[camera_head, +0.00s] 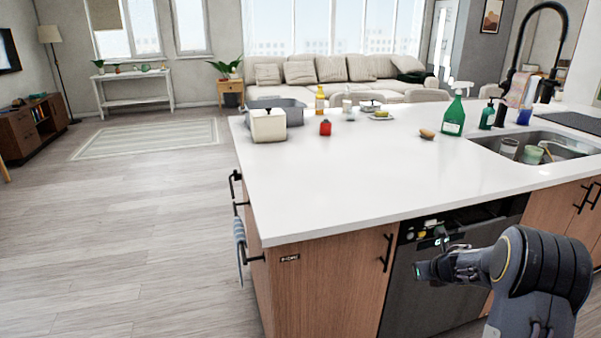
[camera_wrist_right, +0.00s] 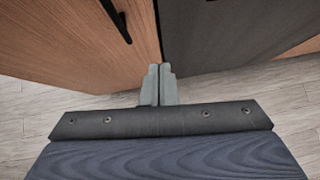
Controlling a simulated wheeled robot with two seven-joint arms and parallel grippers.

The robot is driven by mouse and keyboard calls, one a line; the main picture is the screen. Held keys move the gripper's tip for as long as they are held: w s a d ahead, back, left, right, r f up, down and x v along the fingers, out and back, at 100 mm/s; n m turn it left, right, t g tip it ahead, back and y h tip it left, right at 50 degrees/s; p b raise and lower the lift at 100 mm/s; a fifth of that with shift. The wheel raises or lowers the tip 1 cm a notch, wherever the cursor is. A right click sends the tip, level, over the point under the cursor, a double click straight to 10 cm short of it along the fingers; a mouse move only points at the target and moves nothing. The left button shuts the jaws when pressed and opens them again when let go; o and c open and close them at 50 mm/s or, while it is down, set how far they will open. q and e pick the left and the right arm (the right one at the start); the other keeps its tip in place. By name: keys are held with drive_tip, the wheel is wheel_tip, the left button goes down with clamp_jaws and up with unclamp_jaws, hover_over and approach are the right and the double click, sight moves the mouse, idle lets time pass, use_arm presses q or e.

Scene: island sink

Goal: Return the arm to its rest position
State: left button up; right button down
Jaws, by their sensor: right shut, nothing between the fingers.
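My right arm comes in at the lower right of the head view. Its gripper (camera_head: 428,270) is in front of the island's dishwasher, below the counter level, and points to the left. In the right wrist view the two grey fingers of my right gripper (camera_wrist_right: 159,72) are together with nothing between them. Beyond them are the wooden cabinet door (camera_wrist_right: 85,40) and the dark dishwasher front (camera_wrist_right: 220,40). Whether the fingers touch the front cannot be told. My left gripper is not in view.
A sink (camera_head: 490,144) is at right. Door handles (camera_head: 387,252) stick out. Floor (camera_head: 130,230) at left is clear.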

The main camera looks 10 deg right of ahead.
drive_tip(key=s+a+r+m+h+p, duration=0.1)
drive_tip(key=s+r+m, duration=0.3)
drive_tip(key=r+m, duration=0.3)
drive_tip(key=s+r+m+t+h+p, duration=0.1)
drive_tip(key=s+r+m+p, duration=0.15)
drive_tip(key=r+m, duration=0.4)
drive_tip(key=s+a+r+m+h+p, duration=0.1)
drive_tip(key=s+r+m+h, duration=0.1)
drive_tip(key=s+r+m, duration=0.35)
drive_tip(key=s+a+r+m+g+y+p, duration=0.2)
drive_tip(key=s+a+m+y, duration=0.6)
drive_tip(key=s+a+m, duration=1)
drive_tip(key=s+a+g+p, duration=0.2)
drive_tip(key=s+a, duration=0.3)
drive_tip(key=s, duration=0.1)
drive_tip(key=shift+a, duration=0.1)
